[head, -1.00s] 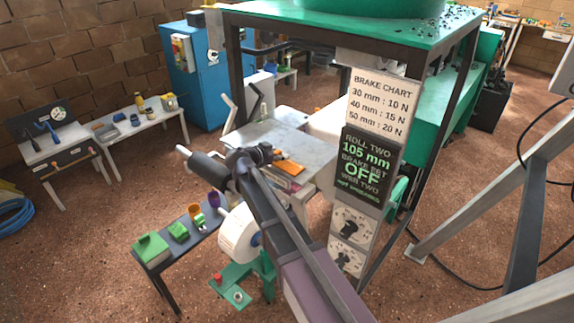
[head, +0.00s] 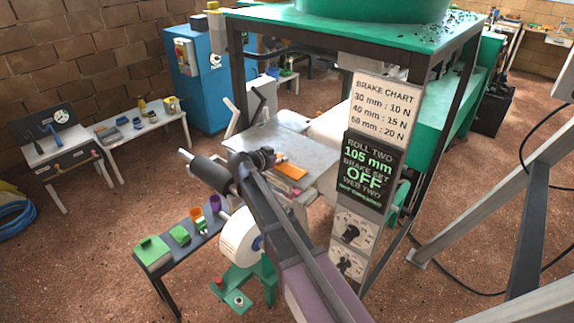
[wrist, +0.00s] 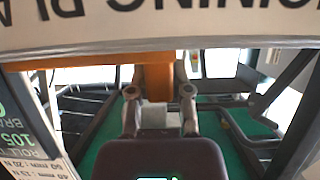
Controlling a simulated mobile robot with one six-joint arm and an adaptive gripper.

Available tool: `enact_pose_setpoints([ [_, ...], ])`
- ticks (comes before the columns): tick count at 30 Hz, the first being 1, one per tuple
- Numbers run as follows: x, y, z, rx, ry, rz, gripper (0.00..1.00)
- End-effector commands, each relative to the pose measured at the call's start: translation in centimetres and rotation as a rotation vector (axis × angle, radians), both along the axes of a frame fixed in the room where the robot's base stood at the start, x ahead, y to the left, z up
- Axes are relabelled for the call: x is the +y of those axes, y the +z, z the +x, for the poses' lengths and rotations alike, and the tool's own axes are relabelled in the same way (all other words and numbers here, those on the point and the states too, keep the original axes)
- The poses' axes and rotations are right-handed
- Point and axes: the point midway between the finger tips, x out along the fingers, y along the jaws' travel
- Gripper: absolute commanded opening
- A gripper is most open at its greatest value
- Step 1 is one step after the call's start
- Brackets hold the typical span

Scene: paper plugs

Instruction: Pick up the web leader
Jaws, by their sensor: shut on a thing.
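The web leader appears to be the orange strip (head: 289,170) lying at the near part of the grey plate in the head view. My gripper (head: 271,160) is low beside it, at the end of my dark arm. In the wrist view my gripper (wrist: 159,95) has one finger on each side of an orange-brown piece (wrist: 158,78), shut on it. The piece runs away from the fingers toward the white plate edge. Its far end is hidden in the wrist view.
The grey plate (head: 262,138) sits under a green-topped frame (head: 465,40). A sign post (head: 370,165) stands right of my arm. A white roll (head: 240,236) on a green stand is below. A small bench (head: 180,262) holds green blocks and cups. Upside-down lettering crosses a white panel (wrist: 120,30).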

Motion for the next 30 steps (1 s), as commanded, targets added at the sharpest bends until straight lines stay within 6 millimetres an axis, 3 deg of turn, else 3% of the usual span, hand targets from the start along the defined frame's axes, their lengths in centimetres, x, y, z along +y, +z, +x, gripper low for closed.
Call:
enact_pose_setpoints([
  [11, 0.0, 0.9, 0.0, 0.000, 0.000, 0.000, 0.00],
  [22, 0.0, 4.0, 0.0, 0.000, -0.001, 0.000, 0.00],
  [30, 2.0, 4.2, -6.1, 0.001, 0.003, -0.001, 0.00],
])
